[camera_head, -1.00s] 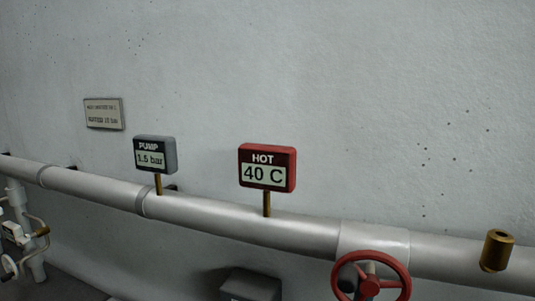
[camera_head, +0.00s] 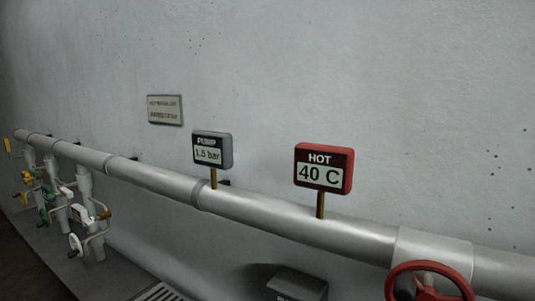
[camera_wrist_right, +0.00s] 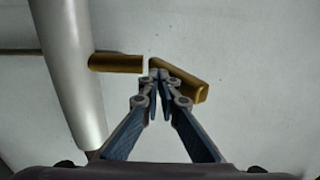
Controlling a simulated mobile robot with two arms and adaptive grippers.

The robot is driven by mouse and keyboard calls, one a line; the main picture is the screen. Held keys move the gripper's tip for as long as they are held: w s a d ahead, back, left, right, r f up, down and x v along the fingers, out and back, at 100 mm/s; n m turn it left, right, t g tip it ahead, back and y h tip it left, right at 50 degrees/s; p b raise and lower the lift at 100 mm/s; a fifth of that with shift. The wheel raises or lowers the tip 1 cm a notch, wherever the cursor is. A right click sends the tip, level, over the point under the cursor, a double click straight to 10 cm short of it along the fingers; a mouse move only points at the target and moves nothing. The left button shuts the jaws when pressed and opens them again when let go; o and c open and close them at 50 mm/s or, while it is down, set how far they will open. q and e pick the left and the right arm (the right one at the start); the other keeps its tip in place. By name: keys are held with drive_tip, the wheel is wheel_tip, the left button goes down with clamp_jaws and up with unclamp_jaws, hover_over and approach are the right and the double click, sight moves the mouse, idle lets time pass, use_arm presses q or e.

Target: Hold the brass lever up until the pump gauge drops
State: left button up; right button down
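The pump gauge (camera_head: 212,150) is a grey box on a short brass stem on the pipe, and its display reads 1.5 bar. In the right wrist view, an angled brass bar (camera_wrist_right: 187,84), which looks like the lever, lies just beyond my right gripper (camera_wrist_right: 158,75). A second brass piece (camera_wrist_right: 115,63) sticks out from the pipe to its left. My right fingers are drawn together, their tips overlapping the bar's near end in the picture. I cannot tell whether they touch it. My left gripper is not in view.
A long grey pipe (camera_head: 268,212) runs along the wall. A red HOT gauge (camera_head: 323,168) reads 40 C, above a red handwheel (camera_head: 429,268). A beige plate (camera_head: 165,110) hangs on the wall. Several valves with small handles (camera_head: 75,245) stand at the left.

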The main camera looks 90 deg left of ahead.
drive_tip(key=shift+r, duration=0.15)
drive_tip(key=shift+f+b, duration=2.95)
drive_tip(key=shift+f, duration=0.65)
drive_tip(key=b+v, duration=0.6)
drive_tip(key=v, duration=0.4)
